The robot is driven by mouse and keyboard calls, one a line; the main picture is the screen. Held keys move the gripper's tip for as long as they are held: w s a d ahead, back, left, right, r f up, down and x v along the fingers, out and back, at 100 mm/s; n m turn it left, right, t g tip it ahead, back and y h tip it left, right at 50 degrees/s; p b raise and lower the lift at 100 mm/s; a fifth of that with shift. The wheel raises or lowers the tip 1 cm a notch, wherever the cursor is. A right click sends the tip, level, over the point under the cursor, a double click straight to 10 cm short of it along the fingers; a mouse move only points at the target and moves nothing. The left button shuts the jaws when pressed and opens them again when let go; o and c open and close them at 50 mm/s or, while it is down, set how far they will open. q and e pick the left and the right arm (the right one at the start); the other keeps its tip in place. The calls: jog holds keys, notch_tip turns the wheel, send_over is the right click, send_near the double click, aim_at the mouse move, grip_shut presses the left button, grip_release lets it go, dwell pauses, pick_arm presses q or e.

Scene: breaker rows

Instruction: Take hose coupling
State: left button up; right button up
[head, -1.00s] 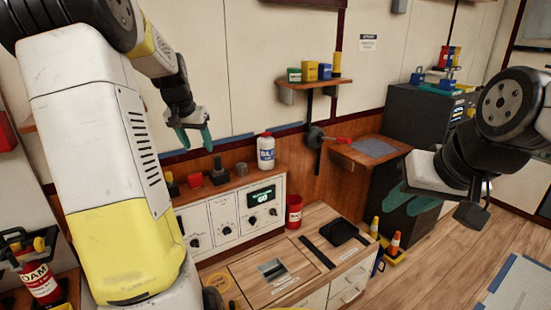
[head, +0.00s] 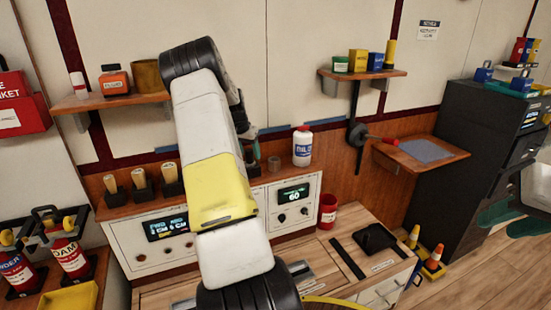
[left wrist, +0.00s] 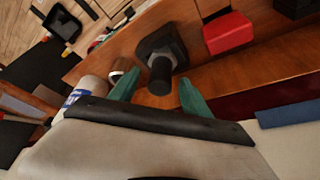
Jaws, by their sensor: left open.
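My left gripper (head: 249,134) is open above the wooden ledge behind the panel. In the left wrist view its teal fingers (left wrist: 155,90) stand apart, with a black piece (left wrist: 160,73) with a square base and round stem seen between and beyond them. A small grey cylinder (head: 273,164) stands on the ledge right of the gripper. I cannot tell for sure which of these two is the hose coupling. My right gripper (head: 512,220) is at the right edge, partly cut off, with its fingers apart and nothing seen between them.
A white bottle (head: 302,146) stands right of the grey cylinder. A red block (left wrist: 228,33) sits beside the black piece. Wooden-handled tools (head: 139,186) stand left on the ledge. Wall shelves (head: 111,101) hang above.

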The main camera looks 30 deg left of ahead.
pick_arm(q)
jog(key=shift+w+f, duration=0.2)
jog(key=shift+f, duration=0.3)
grip_shut()
jog(key=shift+r, duration=0.1)
